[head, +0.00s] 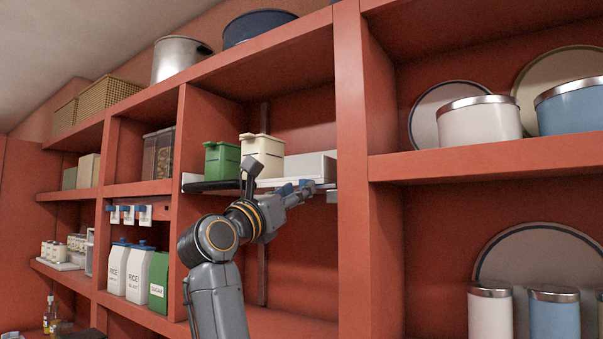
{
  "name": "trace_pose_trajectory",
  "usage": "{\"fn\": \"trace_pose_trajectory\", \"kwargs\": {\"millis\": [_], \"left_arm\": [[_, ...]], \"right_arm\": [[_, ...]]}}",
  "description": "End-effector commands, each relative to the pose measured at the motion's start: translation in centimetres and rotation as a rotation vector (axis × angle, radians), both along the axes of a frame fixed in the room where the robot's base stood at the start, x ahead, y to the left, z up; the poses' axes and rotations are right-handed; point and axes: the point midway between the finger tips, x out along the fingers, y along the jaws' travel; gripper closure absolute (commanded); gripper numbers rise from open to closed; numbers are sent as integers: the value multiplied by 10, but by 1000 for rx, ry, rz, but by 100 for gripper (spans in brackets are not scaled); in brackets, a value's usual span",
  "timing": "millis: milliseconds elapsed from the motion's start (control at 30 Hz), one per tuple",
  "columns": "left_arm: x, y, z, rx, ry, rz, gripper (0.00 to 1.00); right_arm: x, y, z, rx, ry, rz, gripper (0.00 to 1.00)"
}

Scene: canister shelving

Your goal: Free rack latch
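A pale rack (268,183) sits in the middle upper bay of the red shelving. My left gripper is out of view.
A thick red upright (352,170) stands just right of my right gripper. Rice containers (138,272) and a green sugar container (159,281) stand in the lower left bay. Lidded canisters (480,121) fill the right shelves. The shelf space below the rack looks clear behind my arm.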

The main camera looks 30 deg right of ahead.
Motion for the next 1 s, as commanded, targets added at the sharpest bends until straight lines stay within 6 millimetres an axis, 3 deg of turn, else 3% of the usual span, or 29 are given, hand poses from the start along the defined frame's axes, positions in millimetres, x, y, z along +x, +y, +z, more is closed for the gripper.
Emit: {"fn": "trace_pose_trajectory", "kwargs": {"millis": [33, 200, 567, 700, 767, 1000], "left_arm": [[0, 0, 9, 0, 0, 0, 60], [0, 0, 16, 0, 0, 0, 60], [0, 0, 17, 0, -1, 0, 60], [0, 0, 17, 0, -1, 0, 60], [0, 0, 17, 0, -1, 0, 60], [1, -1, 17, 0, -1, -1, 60]], "right_arm": [[3, -7, 7, -1, 2, -2, 62], [9, -21, 11, -2, 1, -1, 62], [10, -25, 10, -1, 0, 0, 62], [10, -24, 10, -1, 0, 0, 91], [10, -24, 10, -1, 0, 0, 100], [10, -24, 10, -1, 0, 0, 100]]}}
